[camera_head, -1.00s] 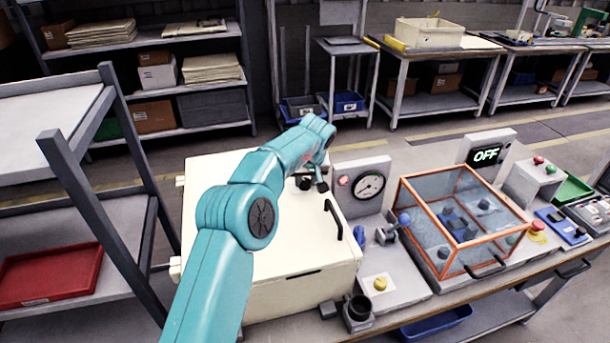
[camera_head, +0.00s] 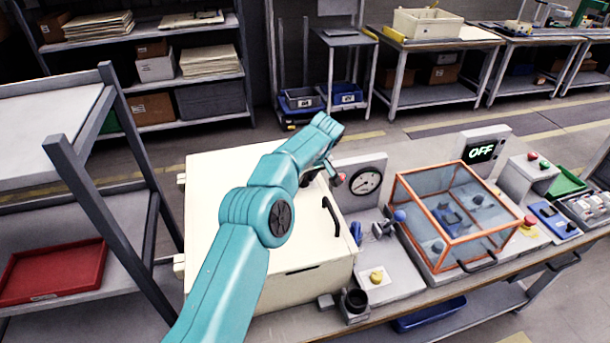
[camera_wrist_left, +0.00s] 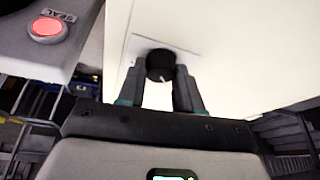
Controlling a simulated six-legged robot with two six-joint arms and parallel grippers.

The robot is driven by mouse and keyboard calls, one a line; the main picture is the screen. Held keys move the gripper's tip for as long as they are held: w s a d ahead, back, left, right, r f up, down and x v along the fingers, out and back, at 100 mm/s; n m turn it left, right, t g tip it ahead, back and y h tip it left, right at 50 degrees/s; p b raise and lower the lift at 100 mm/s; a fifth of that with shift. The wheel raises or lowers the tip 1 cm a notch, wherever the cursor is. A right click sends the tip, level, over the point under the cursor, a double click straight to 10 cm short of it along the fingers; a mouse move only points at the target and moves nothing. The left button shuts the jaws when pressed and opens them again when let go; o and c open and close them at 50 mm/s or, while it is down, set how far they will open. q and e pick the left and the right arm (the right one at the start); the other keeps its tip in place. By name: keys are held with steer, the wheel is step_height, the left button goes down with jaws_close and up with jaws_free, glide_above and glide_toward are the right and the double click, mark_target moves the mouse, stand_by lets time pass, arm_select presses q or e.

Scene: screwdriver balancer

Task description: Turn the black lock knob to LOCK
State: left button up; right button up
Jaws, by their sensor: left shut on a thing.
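The black lock knob (camera_wrist_left: 160,64) sits on a white plate on the cream box, with a short pale mark on its face in the left wrist view. My left gripper (camera_wrist_left: 161,80) has one finger on each side of the knob and is shut on it. In the head view my left arm reaches over the cream box (camera_head: 285,265), and the gripper end is mostly hidden behind the arm, near the box's far right edge. The LOCK lettering cannot be read. My right gripper is not in view.
A red SEAL button (camera_wrist_left: 46,28) is close by in the left wrist view. A dial gauge (camera_head: 364,182) stands right of the box, and an orange-framed clear case (camera_head: 460,265) is further right. The box lid has a black handle (camera_head: 331,217).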

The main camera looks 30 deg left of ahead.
arm_select(q)
steer(key=shift+s+f, duration=0.1)
steer(key=shift+f, duration=0.05)
steer(key=o, duration=1)
steer(key=shift+a, duration=0.1)
steer(key=shift+o, duration=0.2)
steer(key=shift+d+r, duration=0.2)
steer(key=shift+r, duration=0.2)
steer(key=v, duration=1.5)
steer(key=shift+r+p, duration=0.25)
steer(key=shift+p, duration=0.2)
steer(key=shift+d+f, duration=0.1)
